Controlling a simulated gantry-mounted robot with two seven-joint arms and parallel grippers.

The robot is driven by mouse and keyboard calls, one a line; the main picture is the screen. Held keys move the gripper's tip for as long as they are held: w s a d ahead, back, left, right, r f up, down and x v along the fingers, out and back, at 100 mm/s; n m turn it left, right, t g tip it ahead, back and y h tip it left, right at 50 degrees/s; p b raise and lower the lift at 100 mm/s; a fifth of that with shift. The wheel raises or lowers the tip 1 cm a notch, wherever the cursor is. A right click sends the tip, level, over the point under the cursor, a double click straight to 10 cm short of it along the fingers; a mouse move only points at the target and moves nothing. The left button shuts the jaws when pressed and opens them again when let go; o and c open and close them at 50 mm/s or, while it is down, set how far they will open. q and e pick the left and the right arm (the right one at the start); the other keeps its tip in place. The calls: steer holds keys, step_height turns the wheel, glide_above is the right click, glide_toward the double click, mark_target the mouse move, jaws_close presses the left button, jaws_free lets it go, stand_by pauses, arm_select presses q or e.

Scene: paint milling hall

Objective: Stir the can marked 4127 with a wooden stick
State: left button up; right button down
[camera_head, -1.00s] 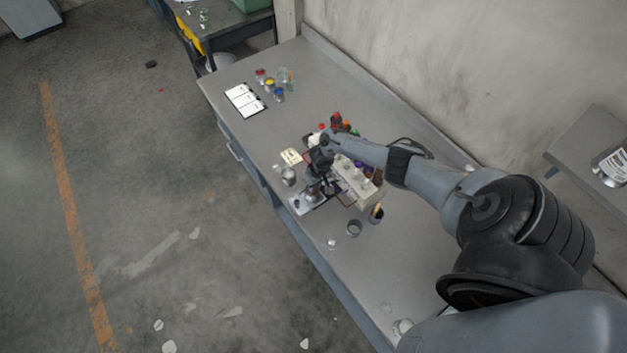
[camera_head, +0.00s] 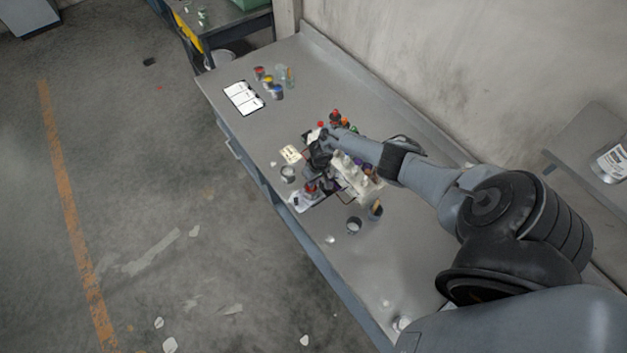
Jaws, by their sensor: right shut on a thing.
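My right gripper (camera_head: 315,172) is over the bench, above a flat plate (camera_head: 299,203) that looks like a scale. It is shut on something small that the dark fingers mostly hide. A small red thing (camera_head: 311,187) shows just below the fingers; I cannot tell whether it is held. The marking 4127 is not readable on any can. My left gripper is not in view.
A pale rack (camera_head: 352,180) of bottles stands close to my right forearm, with coloured bottles (camera_head: 336,118) behind. A white chart (camera_head: 244,98) and several small paint pots (camera_head: 268,83) are at the far end. The bench's near right part is mostly clear.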

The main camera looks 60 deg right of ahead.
steer(key=shift+r, duration=0.1)
steer(key=shift+r+p, duration=0.3)
steer(key=shift+r, duration=2.7)
steer(key=shift+r, duration=2.5)
